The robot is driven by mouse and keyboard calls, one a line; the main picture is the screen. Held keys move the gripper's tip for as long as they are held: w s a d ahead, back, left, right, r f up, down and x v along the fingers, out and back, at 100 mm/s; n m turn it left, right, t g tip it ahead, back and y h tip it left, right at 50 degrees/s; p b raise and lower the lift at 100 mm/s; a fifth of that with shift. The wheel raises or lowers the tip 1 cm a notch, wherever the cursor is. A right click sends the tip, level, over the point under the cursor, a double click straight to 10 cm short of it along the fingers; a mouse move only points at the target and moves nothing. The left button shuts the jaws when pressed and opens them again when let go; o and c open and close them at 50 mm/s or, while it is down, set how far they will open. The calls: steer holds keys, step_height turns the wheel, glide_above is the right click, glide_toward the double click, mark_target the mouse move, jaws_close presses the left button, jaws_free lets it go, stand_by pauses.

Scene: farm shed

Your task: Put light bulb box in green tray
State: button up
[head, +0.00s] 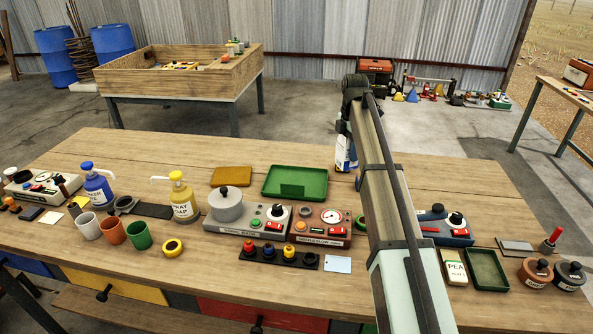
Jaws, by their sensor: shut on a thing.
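A bright green tray (316,193) lies flat on the bench, left of my arm, with a darker rectangular patch inside it. A blue and white printed box (345,158), which looks like the light bulb box, is at the left edge of my arm, right of the tray. My arm hides part of it. My gripper (345,132) is mostly hidden behind my arm, just above this box, and is shut on it. I cannot tell how high the box is above the bench.
A brown tray (232,177) lies left of the green tray. Control boxes (248,221) and a grey pot (226,205) stand in front. A smaller dark green tray (486,287) is at the right. Pump bottles (182,197) and cups stand left.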

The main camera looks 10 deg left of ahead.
steer(key=shift+a+n, duration=1.4)
steer(key=shift+a, duration=7.05)
steer(key=shift+s+f, duration=0.15)
steer(key=shift+f, duration=4.5)
steer(key=o, duration=1)
steer(key=shift+f, duration=0.1)
step_height(320, 180, up, 12)
steer(key=shift+r, duration=0.15)
